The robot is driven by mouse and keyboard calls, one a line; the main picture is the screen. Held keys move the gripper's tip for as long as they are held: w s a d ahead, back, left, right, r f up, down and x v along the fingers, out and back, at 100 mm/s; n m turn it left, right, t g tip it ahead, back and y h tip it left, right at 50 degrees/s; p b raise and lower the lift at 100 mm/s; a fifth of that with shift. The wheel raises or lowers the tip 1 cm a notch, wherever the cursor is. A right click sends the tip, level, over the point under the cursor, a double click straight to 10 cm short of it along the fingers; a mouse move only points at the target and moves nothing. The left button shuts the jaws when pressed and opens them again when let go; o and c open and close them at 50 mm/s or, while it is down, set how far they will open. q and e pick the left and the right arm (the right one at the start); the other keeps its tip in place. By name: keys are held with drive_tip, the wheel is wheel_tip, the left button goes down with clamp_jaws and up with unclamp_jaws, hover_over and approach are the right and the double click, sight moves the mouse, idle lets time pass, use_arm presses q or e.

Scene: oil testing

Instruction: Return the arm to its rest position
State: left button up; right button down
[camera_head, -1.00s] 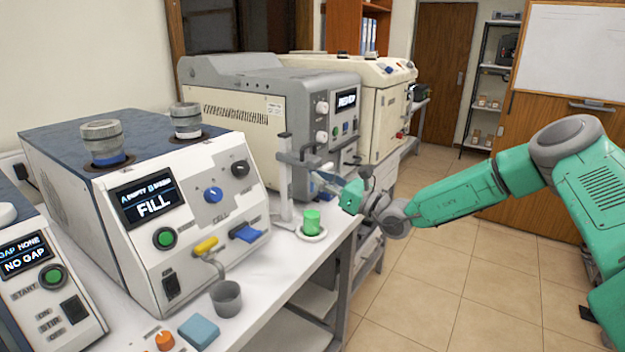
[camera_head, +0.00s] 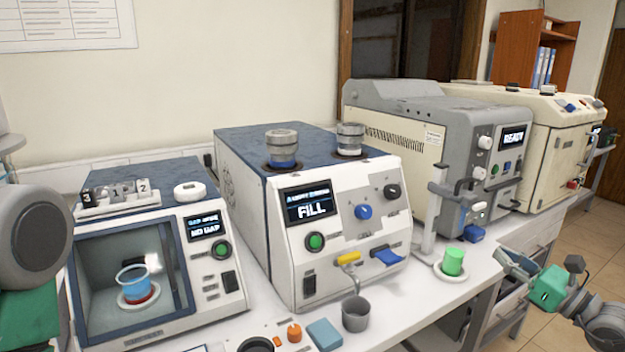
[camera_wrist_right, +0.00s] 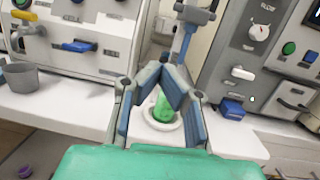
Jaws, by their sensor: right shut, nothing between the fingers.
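My right gripper (camera_head: 513,264) is at the right of the head view, by the bench's front edge, right of the green cup (camera_head: 453,261). Part of its arm is cut off by the picture's edge. In the right wrist view the blue-grey fingers (camera_wrist_right: 163,78) meet at their tips and hold nothing. The green cup (camera_wrist_right: 163,106) shows between and beyond them, on a white round base. My left arm (camera_head: 38,240) shows only in part at the left edge; its gripper is out of the picture.
A grey stand (camera_head: 432,215) rises beside the cup. The READY machine (camera_head: 400,120), FILL machine (camera_head: 300,190) and a glass-fronted tester (camera_head: 140,265) line the bench. A grey beaker (camera_head: 355,314) and blue block (camera_head: 324,334) sit in front. Floor (camera_head: 598,240) is open at right.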

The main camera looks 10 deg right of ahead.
drive_tip(key=s+a+f+n+g+y+b, duration=0.1)
drive_tip(key=s+a+f+n+g, duration=0.5)
drive_tip(key=a+f, duration=0.35)
drive_tip(key=s+a+f+n+g+y+b, duration=0.1)
drive_tip(key=s+a+f+n+g, duration=0.3)
drive_tip(key=s+a+f+g, duration=0.4)
drive_tip(key=s+a+f+n+g+h, duration=0.3)
drive_tip(key=s+a+f+n+g, duration=0.15)
drive_tip(key=s+f, duration=0.45)
use_arm(q)
wheel_tip(320, 180, down, 5)
drive_tip(key=b, duration=0.3)
drive_tip(key=shift+d+f, duration=0.15)
use_arm(e)
drive_tip(key=s+d+f+n+h, duration=0.2)
drive_tip(key=s+f+n+h, duration=0.1)
drive_tip(key=s+n, duration=0.3)
drive_tip(key=s+d+f+n+t+h, duration=0.1)
drive_tip(key=s+d+f+n+h, duration=0.2)
drive_tip(key=n, duration=0.7)
drive_tip(key=s+f+h, duration=0.1)
drive_tip(key=s+h, duration=0.1)
drive_tip(key=s, duration=0.1)
drive_tip(key=shift+n, duration=0.25)
